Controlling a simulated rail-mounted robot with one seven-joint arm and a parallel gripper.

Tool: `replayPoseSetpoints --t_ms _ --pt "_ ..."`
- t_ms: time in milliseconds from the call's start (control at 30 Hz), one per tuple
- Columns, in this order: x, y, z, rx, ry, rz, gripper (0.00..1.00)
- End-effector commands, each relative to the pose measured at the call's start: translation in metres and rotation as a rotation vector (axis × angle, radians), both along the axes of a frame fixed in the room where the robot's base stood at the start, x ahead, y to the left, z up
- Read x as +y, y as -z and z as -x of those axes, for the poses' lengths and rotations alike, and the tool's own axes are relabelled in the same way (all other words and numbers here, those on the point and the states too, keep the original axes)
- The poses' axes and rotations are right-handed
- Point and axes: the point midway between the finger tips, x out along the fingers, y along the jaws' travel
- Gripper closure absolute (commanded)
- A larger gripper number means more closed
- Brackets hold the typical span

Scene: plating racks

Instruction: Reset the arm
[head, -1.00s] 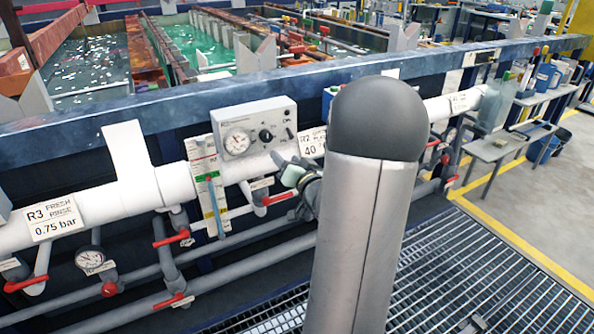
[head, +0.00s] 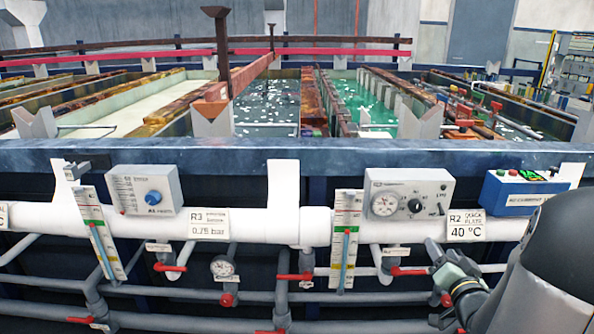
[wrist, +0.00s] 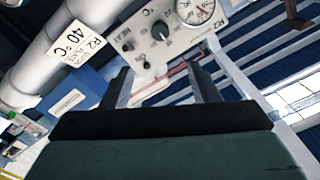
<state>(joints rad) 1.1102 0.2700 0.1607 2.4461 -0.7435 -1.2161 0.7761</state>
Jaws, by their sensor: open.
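My gripper (head: 452,262) is in the lower right of the head view, in front of the white pipe and just below the R2 40 °C label (head: 466,226). My dark rounded arm link covers the corner to its right. In the wrist view my gripper (wrist: 162,82) has its two grey fingers apart with nothing between them. Beyond the fingertips is the grey R2 control box (wrist: 158,35) with its dial and black knob. That control box also shows in the head view (head: 405,195), left of and above the gripper.
The white pipe (head: 265,227) runs across the front, with red-handled valves (head: 294,277) and gauges below. A blue box (head: 520,190) stands at the right. Behind the blue rail (head: 230,155) are open tanks, some with green liquid (head: 375,110).

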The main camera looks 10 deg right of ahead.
Motion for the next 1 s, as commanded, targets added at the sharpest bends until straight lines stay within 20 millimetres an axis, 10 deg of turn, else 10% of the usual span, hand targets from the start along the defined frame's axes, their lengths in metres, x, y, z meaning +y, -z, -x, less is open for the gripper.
replayPoseSetpoints --t_ms 233,467,800,1000 --pt "0.035 -0.013 -0.026 0.234 0.008 0.072 0.45" --pt "0.127 -0.028 -0.019 0.731 -0.041 0.177 0.45" --pt "0.287 -0.066 0.105 1.376 -0.443 0.225 0.45" --pt "0.324 -0.080 0.156 1.535 -0.624 0.232 0.45"
